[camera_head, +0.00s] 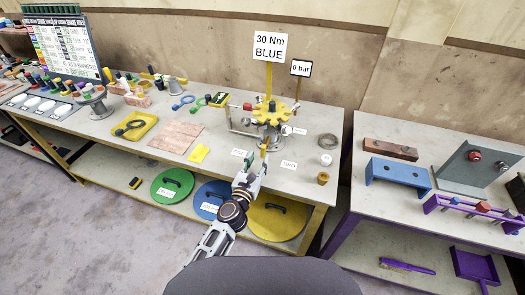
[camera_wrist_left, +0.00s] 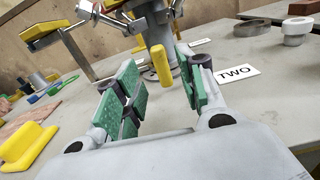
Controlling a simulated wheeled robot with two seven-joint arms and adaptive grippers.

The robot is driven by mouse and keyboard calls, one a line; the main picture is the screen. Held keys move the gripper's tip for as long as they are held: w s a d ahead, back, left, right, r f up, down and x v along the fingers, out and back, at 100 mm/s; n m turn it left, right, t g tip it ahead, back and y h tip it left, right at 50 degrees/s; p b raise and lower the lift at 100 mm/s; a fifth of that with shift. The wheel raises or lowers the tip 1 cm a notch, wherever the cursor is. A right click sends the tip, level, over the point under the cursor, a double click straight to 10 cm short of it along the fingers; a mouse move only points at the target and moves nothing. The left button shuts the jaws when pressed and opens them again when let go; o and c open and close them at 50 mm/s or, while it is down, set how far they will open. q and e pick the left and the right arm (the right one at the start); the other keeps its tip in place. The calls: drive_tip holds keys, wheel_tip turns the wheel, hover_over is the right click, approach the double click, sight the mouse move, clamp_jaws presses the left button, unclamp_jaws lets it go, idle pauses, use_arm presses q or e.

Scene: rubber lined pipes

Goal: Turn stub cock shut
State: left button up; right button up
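A yellow lever (camera_wrist_left: 161,65) hangs below a grey pipe fitting (camera_wrist_left: 155,25) in the left wrist view. It looks like the stub cock's handle, and in the head view it is a small yellow piece (camera_head: 264,144) under the yellow flange wheel (camera_head: 271,111). My left gripper (camera_head: 255,162) reaches toward it from the front of the bench. In the left wrist view the green-padded fingers (camera_wrist_left: 161,88) are open, with the lever in line with the gap between them. I cannot tell whether the lever is within finger reach. My right gripper does not show.
A "TWO" label (camera_wrist_left: 238,75) lies right of the fingers. A yellow tray (camera_head: 135,127), a yellow block (camera_head: 199,153) and a brass cup (camera_head: 323,178) stand on the bench. A pipe with a red end (camera_head: 247,106) sticks out left of the flange. The front bench top is mostly clear.

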sight(262, 151)
use_arm(q)
drive_tip(key=shift+x, duration=2.95)
clamp_jaws()
